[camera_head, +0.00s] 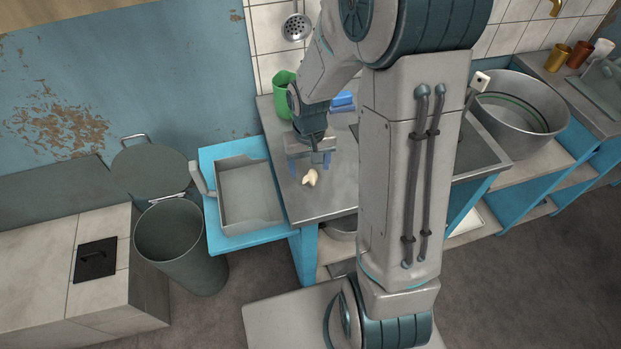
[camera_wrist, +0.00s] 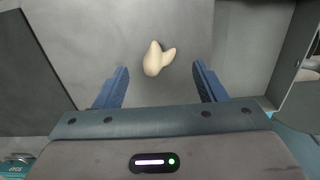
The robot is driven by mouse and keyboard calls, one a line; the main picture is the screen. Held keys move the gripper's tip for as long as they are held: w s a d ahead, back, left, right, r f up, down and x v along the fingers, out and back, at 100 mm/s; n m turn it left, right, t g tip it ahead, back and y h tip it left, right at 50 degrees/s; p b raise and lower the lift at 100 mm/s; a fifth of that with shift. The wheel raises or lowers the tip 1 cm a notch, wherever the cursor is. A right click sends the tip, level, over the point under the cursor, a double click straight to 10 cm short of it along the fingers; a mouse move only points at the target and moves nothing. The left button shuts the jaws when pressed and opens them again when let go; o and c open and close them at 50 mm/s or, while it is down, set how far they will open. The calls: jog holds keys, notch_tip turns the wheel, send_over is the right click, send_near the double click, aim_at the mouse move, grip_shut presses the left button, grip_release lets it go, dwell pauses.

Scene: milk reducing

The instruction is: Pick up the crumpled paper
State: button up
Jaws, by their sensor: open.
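A small cream-coloured lump with two lobes, which looks like the crumpled paper (camera_head: 310,177), lies on the grey metal counter near its left front edge. It also shows in the wrist view (camera_wrist: 155,58), at the top middle. My gripper (camera_head: 310,166) is above the counter by the lump, fingers down. In the wrist view my gripper's two blue fingers (camera_wrist: 160,80) are spread wide, with the lump in line with the gap between them and just beyond the tips. Nothing is held. The lump is fully visible in the wrist view.
A grey tray (camera_head: 247,227) sits on a blue stand left of the counter (camera_head: 330,205). An open grey bin (camera_head: 170,232) stands farther left. A green container (camera_head: 284,84) and a blue item (camera_head: 343,100) are behind my gripper. A large metal tub (camera_head: 530,90) is at right.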

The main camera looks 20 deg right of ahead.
aim_at(310, 175)
jog(key=shift+f, duration=2.5)
jog(key=c, duration=1)
jog(key=shift+c, duration=0.2)
